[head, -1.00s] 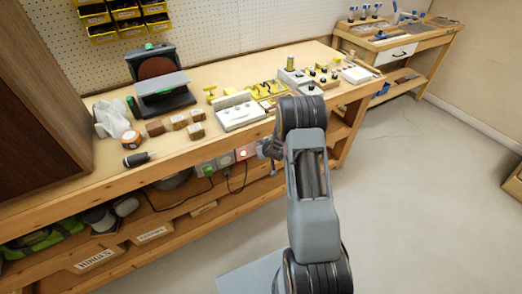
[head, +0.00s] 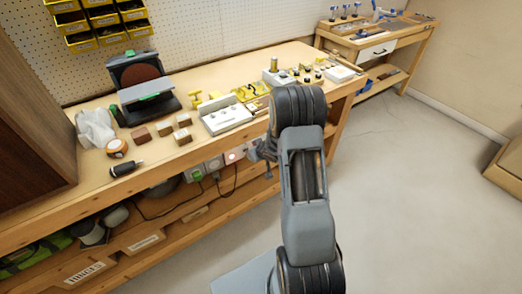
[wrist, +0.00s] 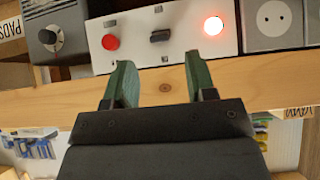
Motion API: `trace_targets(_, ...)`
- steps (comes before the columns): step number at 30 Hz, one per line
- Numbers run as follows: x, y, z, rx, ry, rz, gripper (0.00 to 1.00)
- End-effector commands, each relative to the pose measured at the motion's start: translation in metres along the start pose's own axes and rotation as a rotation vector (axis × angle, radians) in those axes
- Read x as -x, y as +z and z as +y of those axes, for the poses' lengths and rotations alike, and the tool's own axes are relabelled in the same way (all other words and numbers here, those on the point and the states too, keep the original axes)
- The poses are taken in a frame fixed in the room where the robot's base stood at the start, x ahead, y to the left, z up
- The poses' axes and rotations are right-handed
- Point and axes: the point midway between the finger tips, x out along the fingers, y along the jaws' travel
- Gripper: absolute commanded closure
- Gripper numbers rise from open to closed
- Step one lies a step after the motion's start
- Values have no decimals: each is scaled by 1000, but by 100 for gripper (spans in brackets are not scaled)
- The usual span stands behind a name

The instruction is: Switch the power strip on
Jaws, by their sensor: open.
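The power strip appears as a row of modules under the bench's front edge. In the wrist view its white panel (wrist: 185,34) carries a red round button (wrist: 110,42), a black rocker switch (wrist: 160,36) and a glowing red lamp (wrist: 213,26). A grey socket module (wrist: 273,18) adjoins it on the right. My gripper (wrist: 160,82) has its two green fingers apart and empty, pointing at the panel on either side of the switch. In the head view the white panel (head: 234,157) is left of my gripper (head: 262,158), which is partly hidden by my arm.
The wooden bench edge (wrist: 270,82) crosses the wrist view behind the fingers. A dark knob module (wrist: 50,37) is at the left. Open floor (head: 400,210) lies at the right.

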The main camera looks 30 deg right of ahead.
Motion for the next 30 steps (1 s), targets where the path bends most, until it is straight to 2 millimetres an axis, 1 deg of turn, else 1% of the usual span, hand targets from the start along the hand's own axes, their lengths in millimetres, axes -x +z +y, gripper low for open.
trace_targets(1,13,-2,1,0,2,2,49)
trace_targets(6,44,-2,1,0,2,0,49)
trace_targets(9,58,-1,1,0,2,0,49)
trace_targets(12,68,-1,0,0,1,0,49)
trace_targets(18,76,0,0,0,0,-1,49)
trace_targets(30,77,0,0,0,0,-1,49)
